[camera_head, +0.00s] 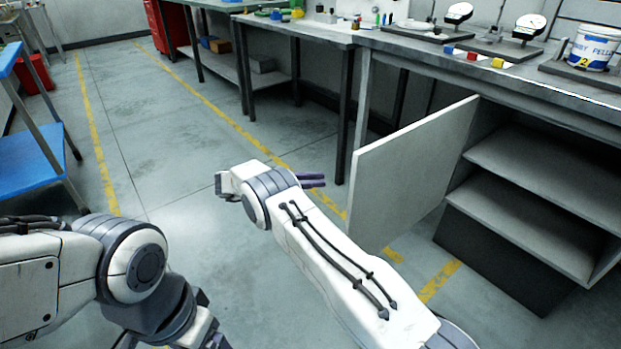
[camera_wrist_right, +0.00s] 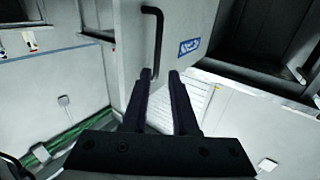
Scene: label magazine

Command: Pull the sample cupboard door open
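The sample cupboard's grey door (camera_head: 410,175) stands swung wide open in the head view, showing the shelves inside the cupboard (camera_head: 545,175). In the right wrist view the door's face (camera_wrist_right: 185,20) carries a black bar handle (camera_wrist_right: 158,40) and a blue label. My right gripper (camera_head: 325,180) is left of the door's free edge in the head view, apart from it. In the wrist view its two fingers (camera_wrist_right: 161,72) are parted and empty, close to the handle's lower end; whether they touch it I cannot tell. My left arm is at bottom left; its fingers are not clear.
A bench top above the cupboard holds dial gauges (camera_head: 458,14), a white and blue tub (camera_head: 592,48) and small coloured blocks. A blue-topped table (camera_head: 25,160) stands at the left. The floor between, with yellow lines, is clear.

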